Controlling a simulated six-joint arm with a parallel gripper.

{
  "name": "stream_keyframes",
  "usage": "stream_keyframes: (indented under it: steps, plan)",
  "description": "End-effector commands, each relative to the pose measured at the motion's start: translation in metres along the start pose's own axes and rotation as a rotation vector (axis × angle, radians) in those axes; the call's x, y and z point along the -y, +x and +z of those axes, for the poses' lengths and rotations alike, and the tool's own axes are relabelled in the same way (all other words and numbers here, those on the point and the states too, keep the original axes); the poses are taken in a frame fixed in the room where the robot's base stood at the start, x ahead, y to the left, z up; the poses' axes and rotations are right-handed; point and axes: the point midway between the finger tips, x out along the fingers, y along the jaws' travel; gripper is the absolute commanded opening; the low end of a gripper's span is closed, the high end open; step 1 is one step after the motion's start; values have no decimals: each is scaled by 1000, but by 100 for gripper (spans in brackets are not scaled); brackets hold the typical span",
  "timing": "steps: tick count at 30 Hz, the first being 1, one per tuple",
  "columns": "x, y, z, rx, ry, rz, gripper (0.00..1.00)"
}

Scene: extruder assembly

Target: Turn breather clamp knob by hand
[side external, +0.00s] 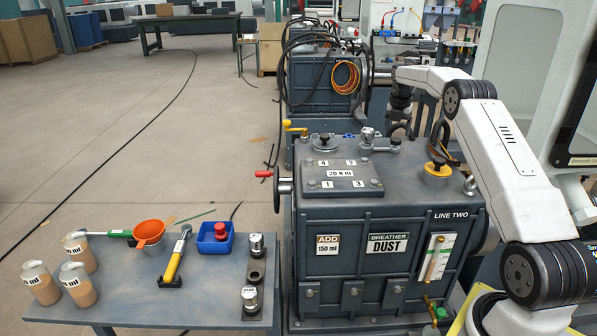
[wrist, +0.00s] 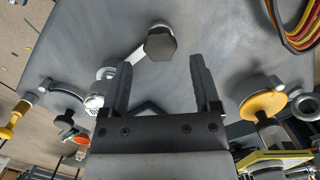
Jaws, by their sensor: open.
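The breather clamp knob is a dark, many-sided knob (wrist: 161,43) at the end of a pale clamp arm (wrist: 133,66) in the wrist view. The arm runs to the silver breather (wrist: 101,84), which stands on the gearbox top and also shows in the side view (side external: 367,136). My gripper (wrist: 160,68) is open and empty. In the wrist view the knob lies just past the fingertips, roughly centred between them, and neither finger visibly touches it. In the side view my gripper is small and dark above the back of the gearbox top, so the exact gap is unclear.
A yellow cap (side external: 438,169) stands on the gearbox top, right of the knob. A raised plate (side external: 343,186) with numbered bolts is at the front left. A side table (side external: 200,290) holds cups, a funnel, a yellow-handled tool and a blue bin.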

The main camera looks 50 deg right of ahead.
Motion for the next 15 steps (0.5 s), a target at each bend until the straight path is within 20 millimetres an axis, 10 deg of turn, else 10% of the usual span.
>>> stream_keyframes:
  steps: [15]
  plan:
    - [0, 30, 0, 1, 0, 0, 80]
